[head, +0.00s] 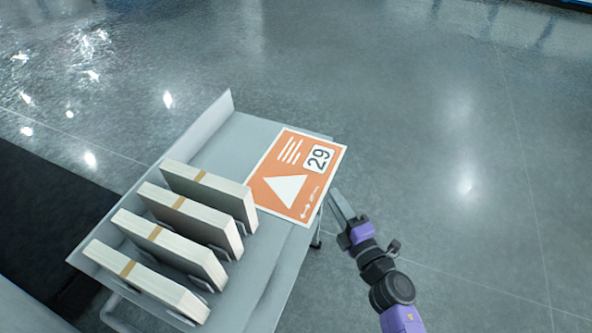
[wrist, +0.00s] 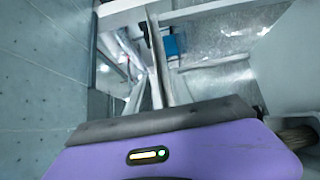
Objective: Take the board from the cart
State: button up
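The board, an orange panel (head: 268,187) with a white border, a white triangle and the number 29, lies flat at the right end of the cart (head: 262,275). Its right side reaches the cart's edge and seems to stick out past it. My gripper (head: 341,205) is just off the board's lower right edge, its grey finger pointing up toward that edge. Whether it touches the board is unclear. In the wrist view thin pale strips (wrist: 160,65) stand above my purple wrist housing; I cannot tell how far apart the fingers are.
Several cream slabs with brown bands (head: 172,245) stand in a row in holders on the cart's left part. A raised pale wall (head: 198,128) runs along the cart's far left edge. A dark strip (head: 45,215) lies left. The grey floor (head: 470,130) at right is clear.

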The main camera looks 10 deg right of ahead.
aim_at(325, 184)
jog(key=shift+w+a+r, duration=0.1)
jog(key=shift+w+a, duration=0.1)
jog(key=shift+w, duration=0.85)
jog(key=shift+w+a+r, duration=0.1)
jog(key=shift+w+a, duration=0.1)
jog(key=shift+w, duration=0.8)
jog(key=shift+w+a+r, duration=0.1)
jog(key=shift+w+a, duration=0.1)
jog(key=shift+w, duration=0.85)
grip_shut()
